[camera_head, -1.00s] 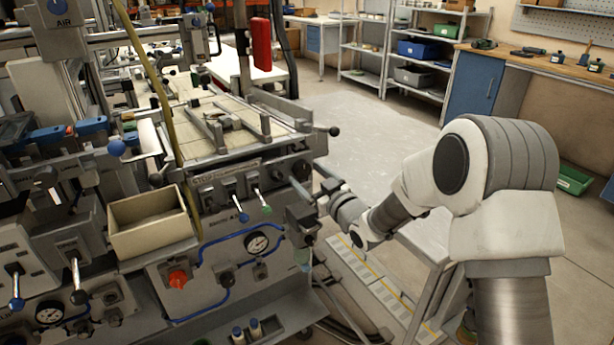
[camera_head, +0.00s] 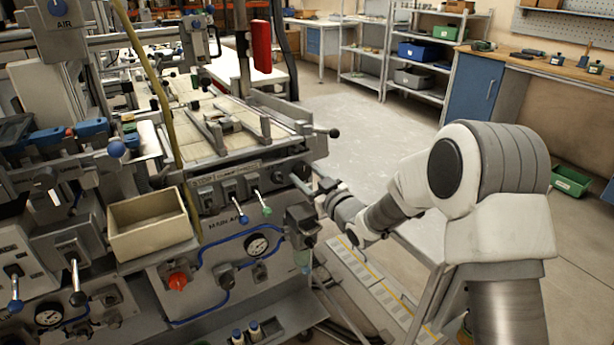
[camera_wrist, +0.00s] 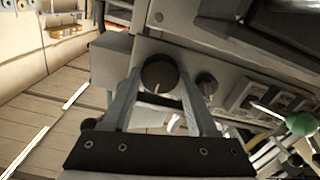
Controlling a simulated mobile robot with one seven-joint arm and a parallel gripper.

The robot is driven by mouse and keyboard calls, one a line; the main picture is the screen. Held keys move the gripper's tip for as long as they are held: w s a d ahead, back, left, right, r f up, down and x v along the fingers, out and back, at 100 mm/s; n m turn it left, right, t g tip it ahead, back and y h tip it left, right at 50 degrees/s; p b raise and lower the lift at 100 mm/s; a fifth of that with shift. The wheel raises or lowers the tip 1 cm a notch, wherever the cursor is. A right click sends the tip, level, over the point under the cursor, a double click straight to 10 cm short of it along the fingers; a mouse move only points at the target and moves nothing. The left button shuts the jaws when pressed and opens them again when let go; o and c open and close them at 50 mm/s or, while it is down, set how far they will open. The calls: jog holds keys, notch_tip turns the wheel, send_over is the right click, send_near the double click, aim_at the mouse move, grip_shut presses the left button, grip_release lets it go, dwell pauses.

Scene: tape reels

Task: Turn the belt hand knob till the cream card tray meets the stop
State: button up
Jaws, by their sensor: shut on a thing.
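The hand knob (camera_wrist: 158,75) is dark and round with a pale mark on its face, on the machine's front panel in the wrist view. My gripper (camera_wrist: 160,80) has one finger on each side of it and is shut on it. In the head view my gripper (camera_head: 302,184) reaches the panel's right end from the right, and the knob is hard to make out there. A small pale piece on the belt bed (camera_head: 228,123), between metal rails, may be the cream card tray. I cannot tell whether it touches a stop.
A second dark knob (camera_wrist: 207,84) sits close right of my gripper in the wrist view. A green-ended lever (camera_head: 265,208) and a blue-ended lever (camera_head: 243,217) stick out of the panel. An open cream box (camera_head: 150,228) stands at the machine's front. The floor behind is clear.

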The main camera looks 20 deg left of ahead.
jog(key=shift+m, duration=0.3)
jog(key=m, duration=0.9)
jog(key=shift+m, duration=0.4)
jog(key=m+p, duration=0.1)
jog(key=m, duration=0.3)
jog(key=shift+m, duration=2.7)
jog(key=o, duration=1.4)
